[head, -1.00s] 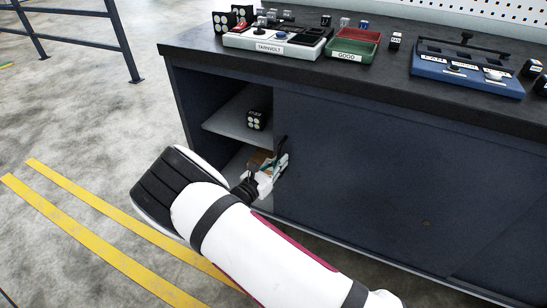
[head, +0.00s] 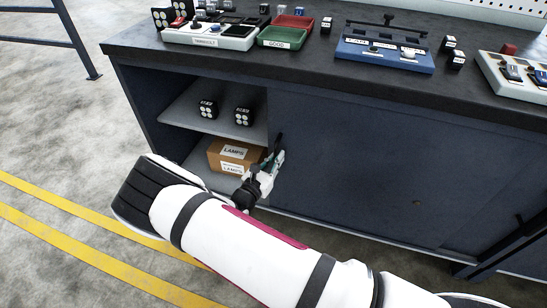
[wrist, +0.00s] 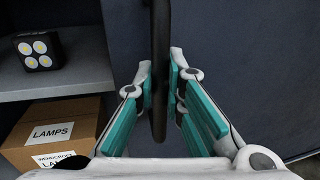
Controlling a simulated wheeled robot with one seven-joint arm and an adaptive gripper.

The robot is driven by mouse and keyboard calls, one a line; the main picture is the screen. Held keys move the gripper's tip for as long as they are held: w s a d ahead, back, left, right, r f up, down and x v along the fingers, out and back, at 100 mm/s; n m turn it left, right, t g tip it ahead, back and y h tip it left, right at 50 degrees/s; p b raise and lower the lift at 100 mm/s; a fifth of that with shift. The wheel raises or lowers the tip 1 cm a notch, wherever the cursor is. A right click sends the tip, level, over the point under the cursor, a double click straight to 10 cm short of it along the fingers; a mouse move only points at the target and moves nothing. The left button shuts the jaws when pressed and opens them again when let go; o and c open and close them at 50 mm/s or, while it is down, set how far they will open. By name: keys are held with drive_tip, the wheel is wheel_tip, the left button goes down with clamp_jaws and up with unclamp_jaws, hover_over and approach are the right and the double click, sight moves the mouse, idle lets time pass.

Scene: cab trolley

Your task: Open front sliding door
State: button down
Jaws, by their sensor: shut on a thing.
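The front sliding door (head: 350,165) is a dark blue panel on the front of the cabinet. Its left edge stands to the right of an open bay, so the bay's shelves show. A black vertical handle (wrist: 160,70) is at that edge. It also shows in the head view (head: 278,145). My gripper (wrist: 164,95) has its teal-padded fingers on both sides of the handle and is shut on it. In the head view my gripper (head: 268,172) is at the door's left edge, and my white arm hides part of the lower cabinet.
In the bay, two black lamps (head: 207,108) (head: 243,115) stand on the grey shelf (head: 180,117). A cardboard box (head: 225,155) labelled LAMPS sits below. Trays and fixtures crowd the worktop (head: 300,68). A black bar (head: 515,240) is at the lower right. Floor at left is clear.

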drive_tip(key=c, duration=1.6)
unclamp_jaws()
drive_tip(key=shift+c, duration=0.2)
drive_tip(key=v, duration=1.2)
drive_tip(key=shift+f, duration=0.1)
